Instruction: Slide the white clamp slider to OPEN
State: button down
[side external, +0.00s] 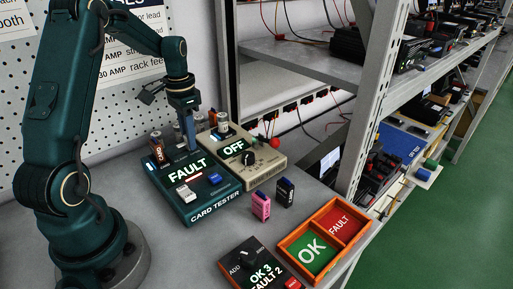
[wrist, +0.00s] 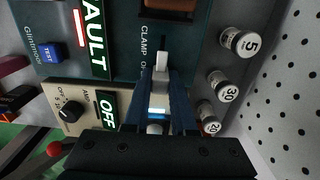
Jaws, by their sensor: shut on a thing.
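The teal card tester (side external: 215,207) stands on the bench with a lit FAULT display (side external: 186,172). In the wrist view, its teal top (wrist: 115,25) carries a partly covered CLAMP label, the end of which is hidden by my gripper. The white clamp slider (wrist: 162,63) stands beside that label, between my fingertips. My gripper (wrist: 162,76) is shut on the slider, pointing down at the tester. In the side external view, my gripper (side external: 190,140) is at the tester's back edge, and the slider is hidden there.
A beige box (side external: 262,165) reading OFF adjoins the tester. Numbered cylinders (wrist: 237,43) stand close beside my gripper. Pink (side external: 261,206) and black (side external: 285,191) modules stand to the right. An orange OK/FAULT tray (side external: 283,238) and a counter box (side external: 247,252) lie in front.

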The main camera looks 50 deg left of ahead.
jog(key=shift+w, duration=0.25)
jog(key=c, duration=0.7)
grip_release()
jog(key=shift+s, duration=0.1)
jog(key=shift+r, duration=0.1)
jog(key=shift+r, duration=2.5)
